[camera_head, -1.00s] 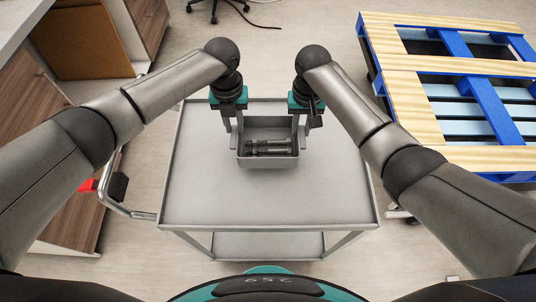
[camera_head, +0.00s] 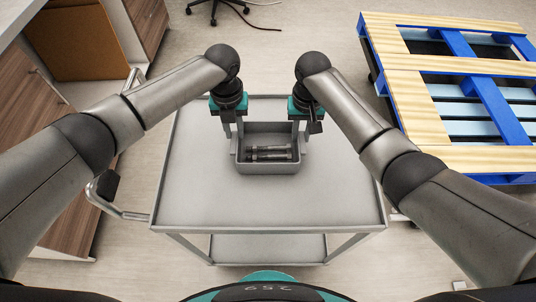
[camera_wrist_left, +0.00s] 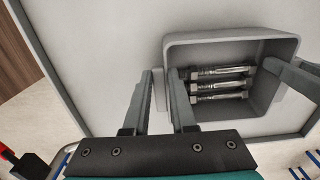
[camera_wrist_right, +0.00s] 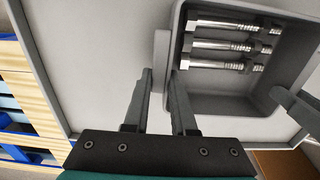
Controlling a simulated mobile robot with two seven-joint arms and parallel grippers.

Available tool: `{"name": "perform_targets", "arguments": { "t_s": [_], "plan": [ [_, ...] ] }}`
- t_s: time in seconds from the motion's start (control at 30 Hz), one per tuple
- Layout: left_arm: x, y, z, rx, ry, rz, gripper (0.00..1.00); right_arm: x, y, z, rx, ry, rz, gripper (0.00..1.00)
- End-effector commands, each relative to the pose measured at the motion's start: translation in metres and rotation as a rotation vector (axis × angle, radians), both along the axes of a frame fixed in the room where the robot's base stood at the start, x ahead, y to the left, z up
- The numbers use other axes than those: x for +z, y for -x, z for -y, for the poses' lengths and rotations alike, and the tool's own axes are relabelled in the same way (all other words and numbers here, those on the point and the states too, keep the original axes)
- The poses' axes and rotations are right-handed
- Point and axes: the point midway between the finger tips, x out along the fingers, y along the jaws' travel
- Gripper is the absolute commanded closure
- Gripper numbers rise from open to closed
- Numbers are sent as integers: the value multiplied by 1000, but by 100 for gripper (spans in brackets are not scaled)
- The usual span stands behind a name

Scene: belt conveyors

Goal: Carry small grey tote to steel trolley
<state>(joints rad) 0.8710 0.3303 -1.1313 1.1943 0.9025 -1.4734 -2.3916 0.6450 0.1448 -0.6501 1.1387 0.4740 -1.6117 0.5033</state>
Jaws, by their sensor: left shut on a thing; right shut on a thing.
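The small grey tote (camera_head: 268,168) is over the far half of the steel trolley's top (camera_head: 265,205). Several metal bolts (camera_wrist_left: 218,82) lie inside it. My left gripper (camera_head: 237,150) is shut on the tote's left side, and my right gripper (camera_head: 300,148) is shut on its right side. In the left wrist view the left fingers (camera_wrist_left: 165,98) straddle a side lip of the tote. In the right wrist view the right fingers (camera_wrist_right: 160,92) do the same on the opposite side. The tote looks level. I cannot tell whether its base touches the trolley top.
The trolley's push handle (camera_head: 110,195) sticks out on the left. A blue and wooden pallet (camera_head: 455,90) is at the right. A wood-fronted cabinet (camera_head: 30,110) stands at the left, and a chair base (camera_head: 215,8) is at the back. The near trolley top is clear.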

Motion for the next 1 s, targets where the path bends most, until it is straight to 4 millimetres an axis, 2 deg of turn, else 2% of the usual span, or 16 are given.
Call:
{"name": "perform_targets", "arguments": {
  "t_s": [0.03,0.3,0.63,0.77,1.0],
  "plan": [
    [-2,0,-2,2,-4,0,74,-2,0,2,-2,5,-2,74],
    [0,0,-1,1,-2,0,46,-1,0,1,-1,2,-1,46],
    [6,-1,0,0,0,2,46,0,0,0,0,0,0,46],
    [25,-2,-1,-1,0,5,46,0,0,0,0,0,0,46],
    [77,-1,-1,-1,0,6,46,0,0,0,0,0,0,46]
  ]
}}
